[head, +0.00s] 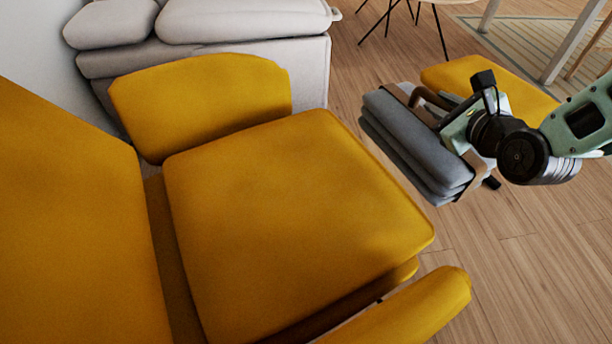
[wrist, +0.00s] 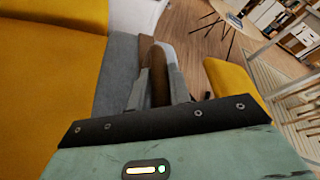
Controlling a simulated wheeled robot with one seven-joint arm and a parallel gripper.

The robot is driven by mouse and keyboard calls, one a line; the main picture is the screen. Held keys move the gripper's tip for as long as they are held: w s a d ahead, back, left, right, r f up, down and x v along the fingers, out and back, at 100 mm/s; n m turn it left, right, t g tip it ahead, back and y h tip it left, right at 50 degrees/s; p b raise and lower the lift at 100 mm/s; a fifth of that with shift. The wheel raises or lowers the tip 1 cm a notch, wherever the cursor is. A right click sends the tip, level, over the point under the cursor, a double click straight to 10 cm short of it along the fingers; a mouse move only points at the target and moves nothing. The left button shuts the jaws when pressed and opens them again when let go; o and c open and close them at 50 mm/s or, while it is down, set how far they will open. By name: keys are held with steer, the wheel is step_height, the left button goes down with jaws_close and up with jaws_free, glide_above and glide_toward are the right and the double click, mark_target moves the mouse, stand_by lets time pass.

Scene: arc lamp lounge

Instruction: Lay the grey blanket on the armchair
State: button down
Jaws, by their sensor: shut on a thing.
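The grey blanket (head: 415,150) is a folded stack with a brown strap around it, off the floor to the right of the yellow armchair (head: 290,220). My gripper (head: 440,118) is shut on the blanket, at its brown strap. In the wrist view the blanket (wrist: 118,75) lies under the fingers (wrist: 160,88), and the brown strap (wrist: 160,62) shows between them. The armchair's seat is bare, and the armchair (wrist: 45,70) also shows at the left of the wrist view. The blanket's underside is hidden.
A pale grey sofa (head: 245,20) stands behind the armchair. A yellow footstool (head: 510,88) is behind my gripper. The armchair's near armrest (head: 420,310) rises at the front of the seat. Bare wooden floor (head: 520,240) lies to the right.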

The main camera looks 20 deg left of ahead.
steer(key=s+a+r+n+g+y+p, duration=0.1)
steer(key=s+a+r+n+g+y, duration=0.1)
steer(key=s+a, duration=0.5)
steer(key=s+a+r+n+g+y+p, duration=0.1)
steer(key=s+a+r+n+g+y, duration=0.15)
steer(key=s+a, duration=0.4)
step_height(320, 180, down, 10)
steer(key=a+b, duration=0.2)
steer(key=b, duration=0.2)
steer(key=shift+w+r+b, duration=0.25)
steer(key=shift+w+b, duration=0.1)
steer(key=shift+f+h, duration=0.15)
steer(key=shift+h, duration=0.1)
steer(key=c, duration=1.3)
jaws_free()
steer(key=shift+d+f, duration=0.1)
